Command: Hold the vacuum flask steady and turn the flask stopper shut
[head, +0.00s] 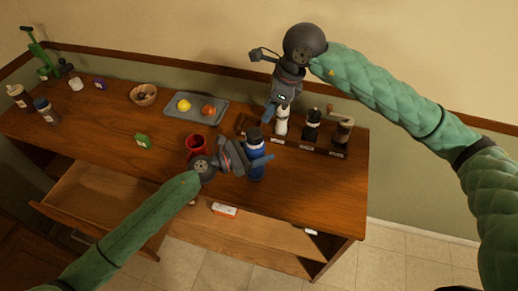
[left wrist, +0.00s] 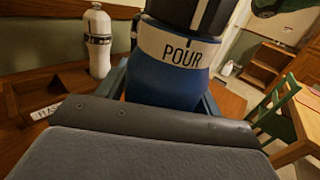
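The blue vacuum flask (head: 256,168) stands upright near the front edge of the wooden counter. Its dark stopper (head: 254,137) is on top. The left wrist view shows the flask (left wrist: 165,85) close up, with a white band reading POUR and a dark tick. The stopper (left wrist: 185,12) above has a pale stripe, slightly right of that tick. My left gripper (head: 257,162) has its fingers on either side of the flask body and appears closed on it. My right gripper (head: 281,102) is above and behind, apart from the stopper, over the white bottle (head: 281,124); its finger gap is unclear.
A rack (head: 310,147) holds the white bottle, a dark bottle (head: 312,127) and a grinder (head: 341,133) just behind the flask. A red mug (head: 196,143) stands left of the flask. A grey tray (head: 178,112) with fruit and a green box (head: 142,141) are farther left.

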